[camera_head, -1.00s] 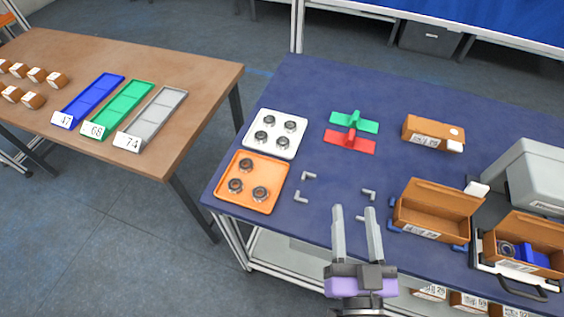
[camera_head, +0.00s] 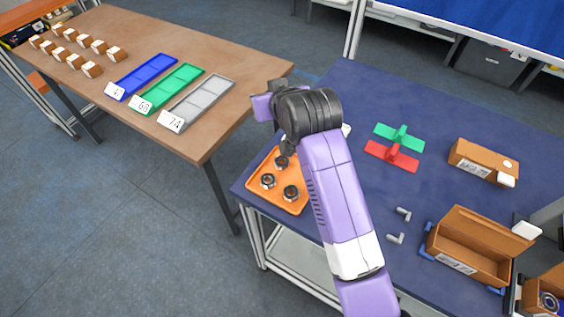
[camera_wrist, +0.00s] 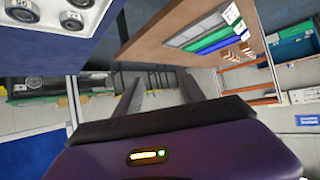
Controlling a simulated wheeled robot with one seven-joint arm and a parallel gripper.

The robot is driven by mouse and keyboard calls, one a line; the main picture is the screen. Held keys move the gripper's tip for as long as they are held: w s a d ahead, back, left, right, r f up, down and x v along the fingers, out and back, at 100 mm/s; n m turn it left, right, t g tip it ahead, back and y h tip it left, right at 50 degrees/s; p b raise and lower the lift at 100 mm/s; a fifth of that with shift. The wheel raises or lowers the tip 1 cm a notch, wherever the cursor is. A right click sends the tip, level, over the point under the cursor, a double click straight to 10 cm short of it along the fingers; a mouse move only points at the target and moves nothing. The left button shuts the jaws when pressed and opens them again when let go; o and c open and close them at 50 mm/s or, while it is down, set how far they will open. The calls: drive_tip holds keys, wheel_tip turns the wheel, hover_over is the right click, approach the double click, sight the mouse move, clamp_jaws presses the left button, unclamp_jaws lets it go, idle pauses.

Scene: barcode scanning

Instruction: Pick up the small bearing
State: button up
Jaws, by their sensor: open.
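The orange tray (camera_head: 262,198) on the blue table holds three bearings: one at the back (camera_head: 281,162), one at the left (camera_head: 267,181) and one at the right (camera_head: 291,193). The white tray (camera_head: 346,130) is almost wholly hidden behind my arm. In the wrist view the white tray (camera_wrist: 45,27) shows at the upper left with silver-rimmed bearings (camera_wrist: 74,20) on it. I cannot tell by size which bearing is the small one. My gripper (camera_wrist: 158,80) is open and empty, raised and pointing away from the trays; its fingers are mostly hidden in the head view.
A green and a red part (camera_head: 392,153) lie mid-table. Behind the grey elbow pieces (camera_head: 404,213) is clear blue surface. Open box (camera_head: 465,245) and closed box (camera_head: 483,162) stand right. The brown table (camera_head: 205,138), left across a gap, holds blue, green and grey trays.

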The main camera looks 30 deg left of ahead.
drive_tip(key=a+g+h, duration=0.1)
drive_tip(key=n+g+h, duration=0.1)
drive_tip(key=g+h, duration=0.4)
drive_tip(key=h, duration=0.2)
approach(282, 161)
drive_tip(key=shift+w+a+f, duration=0.15)
drive_tip(key=shift+w+f, duration=0.05)
drive_tip(key=shift+w, duration=0.05)
drive_tip(key=shift+s+f, duration=0.1)
drive_tip(key=shift+f, duration=0.15)
drive_tip(key=f, duration=0.5)
drive_tip(key=f+p, duration=0.1)
drive_tip(key=f, duration=0.1)
drive_tip(key=shift+a+f, duration=0.15)
drive_tip(key=shift+a, duration=0.2)
drive_tip(key=shift+c, duration=0.2)
clamp_jaws()
